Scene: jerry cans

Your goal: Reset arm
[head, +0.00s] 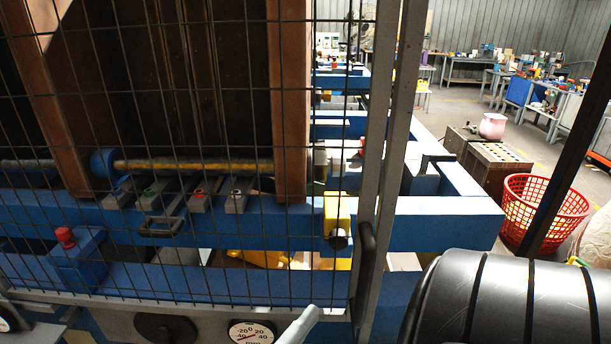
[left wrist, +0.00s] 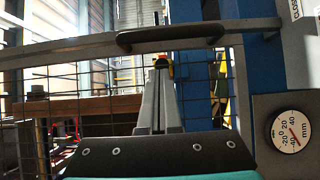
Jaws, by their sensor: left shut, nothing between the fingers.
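My left gripper (head: 310,314) shows only in part at the bottom of the head view, as a light grey tip in front of the machine's lower frame. In the left wrist view the gripper (left wrist: 159,75) points away from the camera, with its grey fingers together and nothing between them. It is in front of a wire mesh door (left wrist: 90,85), below the door's black handle (left wrist: 170,37). Whether it touches the mesh I cannot tell. The handle also shows in the head view (head: 364,268). My right gripper is in neither view.
A blue machine frame (head: 440,225) stands behind the mesh door. A round dial gauge (head: 252,333) is close to the left gripper and also shows in the left wrist view (left wrist: 291,132). A red basket (head: 542,212) stands on the floor at right, with workbenches farther back.

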